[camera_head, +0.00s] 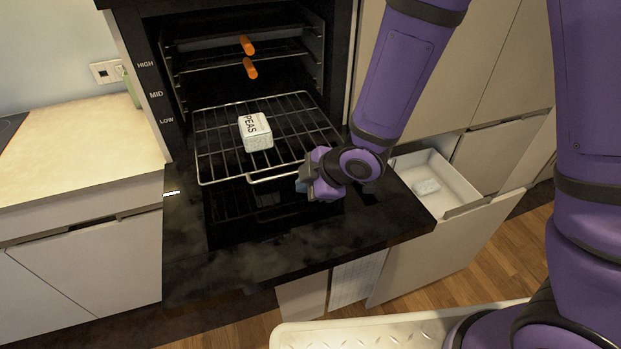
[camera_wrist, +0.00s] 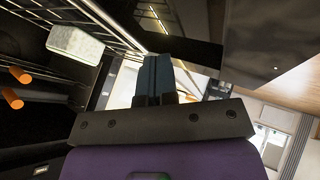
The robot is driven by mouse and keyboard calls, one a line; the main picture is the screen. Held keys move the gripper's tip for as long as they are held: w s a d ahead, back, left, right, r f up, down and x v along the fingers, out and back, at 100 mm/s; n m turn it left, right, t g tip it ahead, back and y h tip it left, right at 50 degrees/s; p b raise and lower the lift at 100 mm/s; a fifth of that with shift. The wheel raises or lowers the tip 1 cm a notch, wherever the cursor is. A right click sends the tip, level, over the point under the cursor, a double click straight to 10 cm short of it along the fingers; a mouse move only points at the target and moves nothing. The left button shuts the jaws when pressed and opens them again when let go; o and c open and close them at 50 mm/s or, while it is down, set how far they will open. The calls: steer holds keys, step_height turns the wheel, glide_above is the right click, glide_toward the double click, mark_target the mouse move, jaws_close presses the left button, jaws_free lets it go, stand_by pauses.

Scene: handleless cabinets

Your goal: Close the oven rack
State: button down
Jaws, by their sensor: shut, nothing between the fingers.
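The oven rack (camera_head: 207,143) is a wire shelf pulled part-way out of the dark oven, at the level marked LOW. A white box labelled PEAS (camera_head: 256,132) sits on it; a pale box also shows in the wrist view (camera_wrist: 75,45). The oven door (camera_head: 290,255) is folded down below the rack. My gripper (camera_head: 300,184) is shut and empty at the front right of the rack, close to its front bar. I cannot tell whether it touches the bar. The gripper's fingers show in the wrist view (camera_wrist: 155,75) beside the rack wires (camera_wrist: 110,30).
Two orange items (camera_head: 250,68) lie inside the oven on higher racks. A white drawer (camera_head: 440,178) stands open at the right with a small pale item in it. A counter (camera_head: 85,140) is at the left.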

steer(key=x, duration=0.6)
steer(key=shift+a+f, duration=0.1)
steer(key=shift+f, duration=0.05)
steer(key=w, duration=0.1)
steer(key=w+a, duration=0.1)
steer(key=w, duration=0.1)
steer(key=shift+w+a+r, duration=0.2)
steer(key=shift+w, duration=0.35)
